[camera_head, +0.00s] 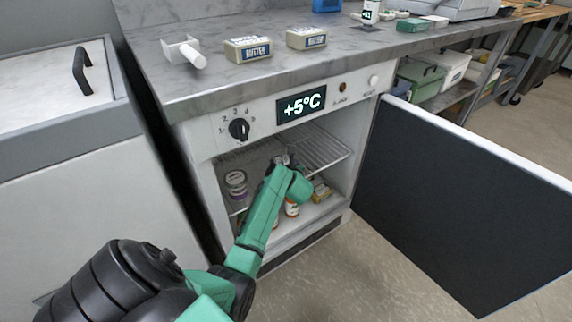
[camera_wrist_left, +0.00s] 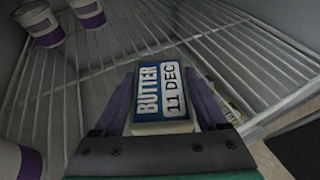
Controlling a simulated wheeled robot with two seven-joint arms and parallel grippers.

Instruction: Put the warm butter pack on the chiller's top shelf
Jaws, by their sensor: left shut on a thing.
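My left gripper (camera_head: 281,161) reaches into the open chiller (camera_head: 205,170) at the level of its wire top shelf (camera_head: 325,150). In the left wrist view its purple fingers are shut on a butter pack (camera_wrist_left: 160,93) with a blue label reading BUTTER, 11 DEC. The pack is over the bars of the wire shelf (camera_wrist_left: 110,85); I cannot tell whether it touches them. In the head view the arm and gripper mostly hide the pack. Two more butter packs, one left (camera_head: 248,49) and one right (camera_head: 306,38), lie on the counter. My right gripper is not in view.
White and purple tubs (camera_wrist_left: 86,10) stand at the upper left of the wrist view, another (camera_wrist_left: 20,162) at lower left. The chiller door (camera_head: 460,200) stands wide open to the right. The display (camera_head: 301,104) reads +5°C. The shelf's right part looks bare.

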